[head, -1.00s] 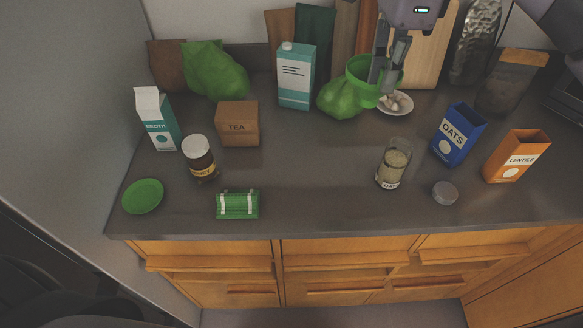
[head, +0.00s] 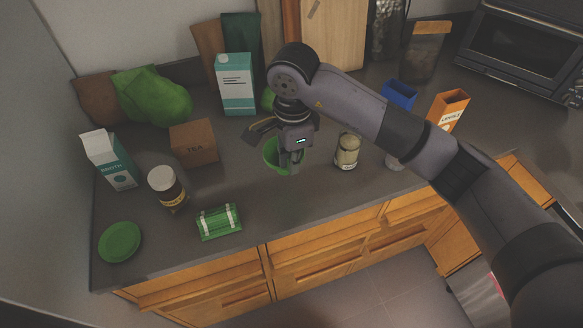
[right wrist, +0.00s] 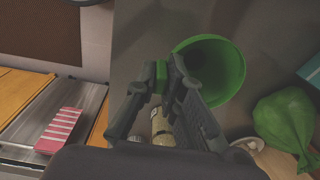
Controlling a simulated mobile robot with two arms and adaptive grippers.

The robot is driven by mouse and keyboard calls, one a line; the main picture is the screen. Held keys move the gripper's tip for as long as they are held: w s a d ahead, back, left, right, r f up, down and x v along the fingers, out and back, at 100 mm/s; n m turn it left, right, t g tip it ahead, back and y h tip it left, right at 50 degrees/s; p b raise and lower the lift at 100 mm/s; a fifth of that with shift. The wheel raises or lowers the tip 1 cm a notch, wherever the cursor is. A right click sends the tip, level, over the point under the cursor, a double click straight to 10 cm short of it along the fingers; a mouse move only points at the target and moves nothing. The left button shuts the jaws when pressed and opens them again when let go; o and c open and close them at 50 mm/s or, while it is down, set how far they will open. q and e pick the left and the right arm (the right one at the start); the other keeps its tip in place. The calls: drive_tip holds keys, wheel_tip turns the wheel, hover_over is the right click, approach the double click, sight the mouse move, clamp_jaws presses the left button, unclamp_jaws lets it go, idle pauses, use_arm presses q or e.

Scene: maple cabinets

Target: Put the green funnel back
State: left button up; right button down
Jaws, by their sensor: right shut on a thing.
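The green funnel (head: 270,157) is in my right gripper (head: 290,160), over the middle of the counter and left of the glass jar (head: 347,150). In the right wrist view the funnel's wide round mouth (right wrist: 226,70) faces the camera. The fingers of my right gripper (right wrist: 160,76) are closed on a green part at its side. My gripper and arm hide part of the funnel in the head view. I cannot tell whether it touches the counter. My left gripper is not in view.
A honey jar (head: 167,188), tea box (head: 194,143), green bundle (head: 219,221) and green plate (head: 120,241) stand on the left. A blue carton (head: 399,95) and orange lentils box (head: 447,110) are right. The counter in front of the funnel is clear.

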drive_tip(key=shift+d+f, duration=0.1)
drive_tip(key=shift+f, duration=0.5)
wheel_tip(320, 180, down, 3)
drive_tip(key=shift+f+p, duration=0.1)
drive_tip(key=shift+p, duration=0.5)
drive_tip(key=shift+f, duration=0.2)
drive_tip(key=shift+f+b, duration=0.2)
drive_tip(key=shift+b, duration=0.1)
drive_tip(key=c, duration=1.7)
unclamp_jaws()
drive_tip(key=shift+r, duration=0.1)
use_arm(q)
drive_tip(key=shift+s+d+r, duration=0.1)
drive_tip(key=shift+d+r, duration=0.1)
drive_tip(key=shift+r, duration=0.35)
